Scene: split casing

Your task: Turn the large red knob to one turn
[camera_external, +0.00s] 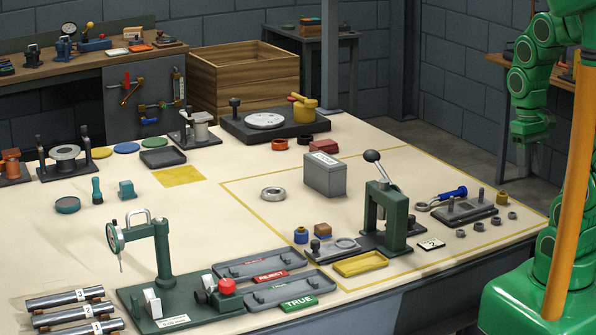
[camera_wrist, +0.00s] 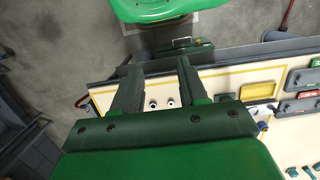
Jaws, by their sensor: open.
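A round red knob (camera_external: 227,286) sits on the dark green gauge stand (camera_external: 170,292) at the near left-centre of the table in the external view. The stand carries a dial gauge on a post. I see no mark on the knob that tells how far it is turned. My green gripper (camera_external: 526,155) hangs at the far right, high and well away from the knob. In the wrist view my gripper (camera_wrist: 155,75) has its two dark fingers apart with nothing held between them. I cannot make out the knob in the wrist view.
Next to the knob lie grey trays with a red REJECT plate (camera_external: 270,276) and a green TRUE plate (camera_external: 299,303). A dark green lever press (camera_external: 386,215), a grey box (camera_external: 325,175) and a yellow tray (camera_external: 360,264) stand between my gripper and the knob. Metal cylinders (camera_external: 75,311) lie at the near left.

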